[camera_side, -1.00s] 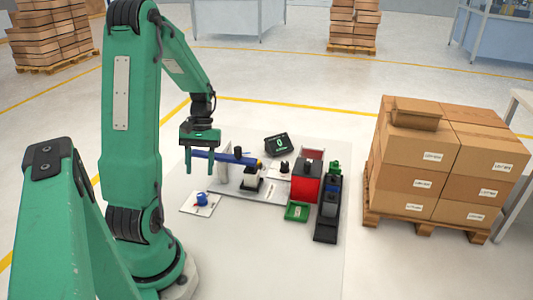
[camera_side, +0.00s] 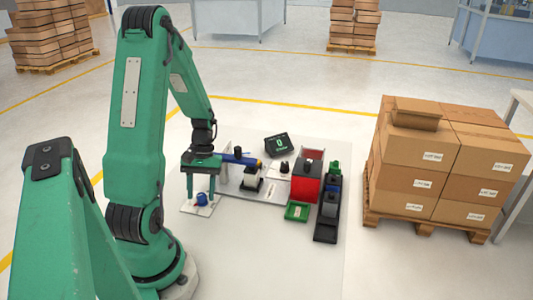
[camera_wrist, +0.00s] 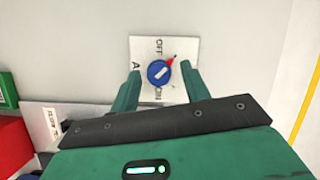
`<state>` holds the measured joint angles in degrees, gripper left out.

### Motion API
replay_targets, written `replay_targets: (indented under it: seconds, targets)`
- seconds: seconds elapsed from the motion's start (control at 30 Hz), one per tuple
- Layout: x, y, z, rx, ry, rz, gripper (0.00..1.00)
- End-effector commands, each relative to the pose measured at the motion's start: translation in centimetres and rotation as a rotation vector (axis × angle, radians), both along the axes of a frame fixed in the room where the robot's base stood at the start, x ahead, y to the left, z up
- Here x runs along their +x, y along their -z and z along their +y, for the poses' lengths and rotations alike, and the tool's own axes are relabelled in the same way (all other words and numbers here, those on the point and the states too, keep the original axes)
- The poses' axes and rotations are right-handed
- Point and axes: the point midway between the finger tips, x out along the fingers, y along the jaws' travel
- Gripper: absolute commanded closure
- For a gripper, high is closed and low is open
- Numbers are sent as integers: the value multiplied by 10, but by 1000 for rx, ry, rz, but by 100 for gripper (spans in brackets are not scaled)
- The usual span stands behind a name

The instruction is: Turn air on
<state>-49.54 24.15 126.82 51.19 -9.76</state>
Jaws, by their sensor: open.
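The air switch is a round blue knob (camera_side: 201,200) on a white plate (camera_side: 190,210) at the left of the work table. In the wrist view the blue knob (camera_wrist: 159,72) has a white bar and a red pointer, which points to the upper right. The white plate (camera_wrist: 150,46) bears the words OFF and ON, partly covered. My gripper (camera_side: 200,194) is open, its fingers pointing down around the knob. In the wrist view my gripper (camera_wrist: 160,76) has one finger on each side of the knob, with gaps; contact is not visible.
To the right are a blue cylinder (camera_side: 242,160), a black-and-white fixture (camera_side: 251,183), a red box (camera_side: 306,182), a green tray (camera_side: 297,212) and a dark rail unit (camera_side: 327,222). A display (camera_side: 279,144) stands behind, showing 0. The front of the table is clear.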

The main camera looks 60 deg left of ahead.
Motion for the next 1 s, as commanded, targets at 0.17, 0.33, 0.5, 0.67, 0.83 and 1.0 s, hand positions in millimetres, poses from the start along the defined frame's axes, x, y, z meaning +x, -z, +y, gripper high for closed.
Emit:
replay_targets:
  seconds: [0.17, 0.33, 0.5, 0.67, 0.83, 1.0]
  targets:
    - [0, 2, -1, 0, 0, 0, 54]
    - [0, 2, -1, 0, 0, 0, 63]
    - [0, 2, 0, 0, 0, 0, 97]
    - [-1, 1, 0, 0, -3, 0, 97]
    - [-1, 1, 0, -8, 20, -6, 97]
    - [-1, 2, 0, -33, 103, -29, 98]
